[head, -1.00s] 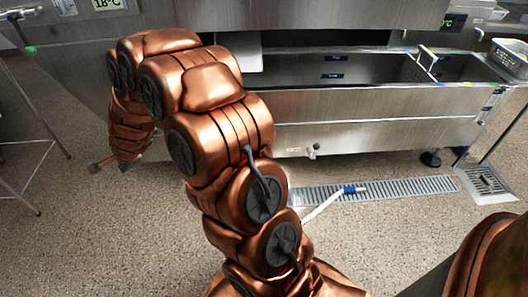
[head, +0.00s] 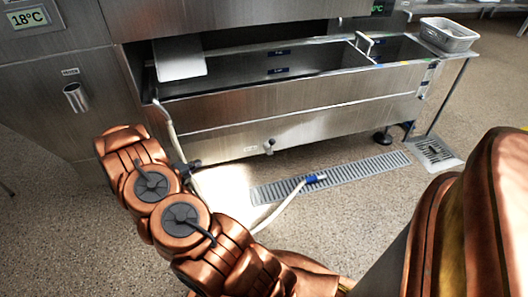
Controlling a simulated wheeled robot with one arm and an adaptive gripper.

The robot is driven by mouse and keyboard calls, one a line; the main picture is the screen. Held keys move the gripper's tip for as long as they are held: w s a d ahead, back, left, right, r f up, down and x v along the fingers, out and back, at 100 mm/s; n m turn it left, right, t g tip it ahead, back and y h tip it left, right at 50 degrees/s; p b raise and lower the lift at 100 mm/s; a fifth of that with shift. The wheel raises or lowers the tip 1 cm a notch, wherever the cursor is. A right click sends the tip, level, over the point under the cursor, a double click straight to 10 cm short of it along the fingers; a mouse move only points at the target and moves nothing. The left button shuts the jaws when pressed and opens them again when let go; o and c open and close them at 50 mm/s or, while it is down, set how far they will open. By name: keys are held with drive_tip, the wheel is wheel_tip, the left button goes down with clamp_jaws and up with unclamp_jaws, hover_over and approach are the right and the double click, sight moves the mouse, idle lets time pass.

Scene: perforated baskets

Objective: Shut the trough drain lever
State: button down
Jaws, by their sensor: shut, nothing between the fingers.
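The metal trough (head: 300,112) stands across the middle of the head view. The small drain lever (head: 269,146) is on the lower front of the trough, above the floor. It is too small to tell whether it is open or shut. The dark end of my gripper (head: 190,166) shows just right of my copper arm, left of the lever and apart from it. The rest of my gripper is hidden behind the arm. Its fingers are shut and I see nothing held.
A white hose (head: 168,122) hangs from the trough's left end and runs along the floor to a blue nozzle (head: 315,179) on the floor grate (head: 350,172). A perforated basket (head: 449,34) sits at the right end.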

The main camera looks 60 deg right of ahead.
drive_tip(key=s+d+m+g+h, duration=0.1)
drive_tip(key=s+d+m+g, duration=0.15)
drive_tip(key=s, duration=0.35)
drive_tip(key=s+d+m+g+h, duration=0.1)
drive_tip(key=s+m+g, duration=0.15)
drive_tip(key=s, duration=0.35)
drive_tip(key=m+g+h+b, duration=0.2)
drive_tip(key=g+b, duration=0.2)
drive_tip(key=b, duration=0.2)
approach(271, 147)
drive_tip(key=s+d+r, duration=0.3)
drive_tip(key=s+d, duration=0.1)
drive_tip(key=s, duration=0.1)
drive_tip(key=shift+r, duration=0.2)
drive_tip(key=shift+w+d+p, duration=0.1)
drive_tip(key=shift+p, duration=0.25)
